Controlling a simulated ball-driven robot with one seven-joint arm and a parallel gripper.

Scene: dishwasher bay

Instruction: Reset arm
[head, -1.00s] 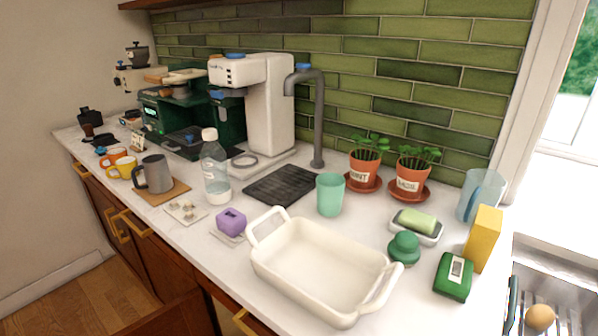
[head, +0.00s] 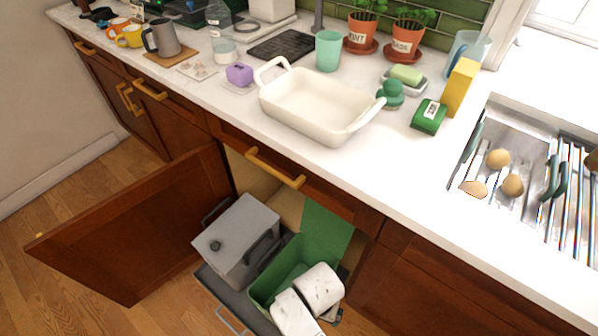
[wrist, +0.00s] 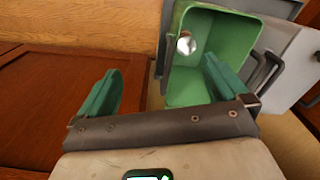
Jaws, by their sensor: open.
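My gripper (wrist: 160,64) shows in the wrist view with its two green fingers spread apart and nothing between them. The open green bin (wrist: 195,92) lies just beyond the fingers, and the right finger overlaps its near part in the picture. A small whitish round thing (wrist: 186,44) is inside the bin. In the head view the green bin (head: 262,292) stands on a pulled-out tray below the counter. White rounded parts, apparently my arm, cover part of it there. I cannot make out my gripper's fingers in the head view.
A grey lidded bin (head: 236,240) stands beside the green one. A cabinet door (head: 130,225) hangs open at left. The white counter (head: 400,165) above holds a cream baking dish (head: 335,128) and a green cup (head: 328,50). The sink (head: 520,150) at right holds several tan round things.

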